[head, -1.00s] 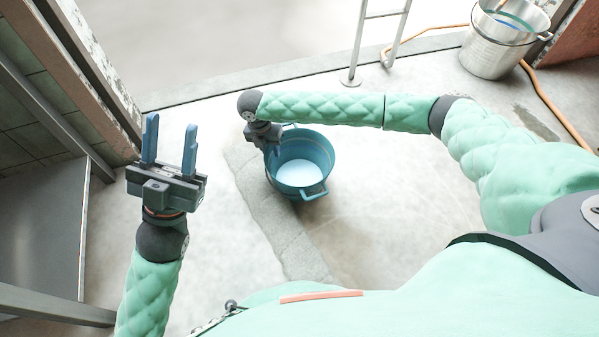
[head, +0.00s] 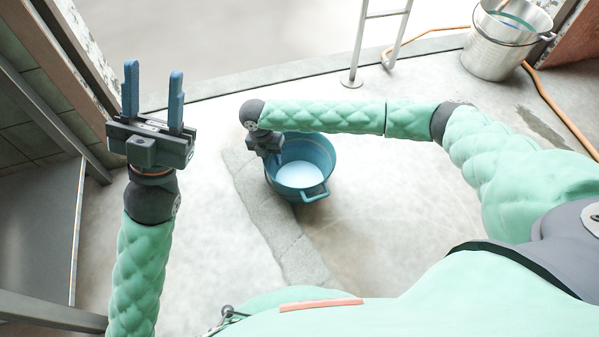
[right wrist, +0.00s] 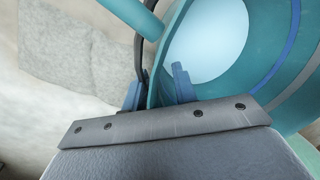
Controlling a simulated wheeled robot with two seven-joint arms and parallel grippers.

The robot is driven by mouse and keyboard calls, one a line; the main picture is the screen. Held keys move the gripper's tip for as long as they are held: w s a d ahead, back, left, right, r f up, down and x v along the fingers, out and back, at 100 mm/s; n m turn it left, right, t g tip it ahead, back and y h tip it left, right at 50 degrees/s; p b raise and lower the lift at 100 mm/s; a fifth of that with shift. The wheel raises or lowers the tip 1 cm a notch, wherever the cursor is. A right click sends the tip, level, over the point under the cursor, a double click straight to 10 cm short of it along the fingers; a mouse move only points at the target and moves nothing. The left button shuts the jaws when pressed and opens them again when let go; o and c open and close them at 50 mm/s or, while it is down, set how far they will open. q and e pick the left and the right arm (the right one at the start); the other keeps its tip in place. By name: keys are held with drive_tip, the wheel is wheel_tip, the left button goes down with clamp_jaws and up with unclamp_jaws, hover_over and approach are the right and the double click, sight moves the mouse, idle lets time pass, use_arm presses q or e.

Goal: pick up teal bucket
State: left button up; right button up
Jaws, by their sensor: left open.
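The teal bucket (head: 318,150) stands upright on the floor near the middle of the head view, with a white round patch inside and a handle on its near side. My right gripper (head: 270,150) is at its left rim. In the right wrist view the bucket (right wrist: 270,85) fills the upper right. There my right gripper (right wrist: 158,88) has one finger outside the wall and one inside, apart, with the wall between them. The inner finger looks clear of the wall. My left gripper (head: 153,70) is open and empty, well left of the bucket.
A metal bucket (head: 497,45) stands at the upper right beside an orange hose (head: 545,95). Metal ladder legs (head: 354,60) stand behind the teal bucket. A grey panel (head: 40,225) and frame are at the left.

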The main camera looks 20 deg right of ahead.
drive_tip(key=shift+c, duration=0.5)
clamp_jaws()
drive_tip(key=shift+r, duration=0.1)
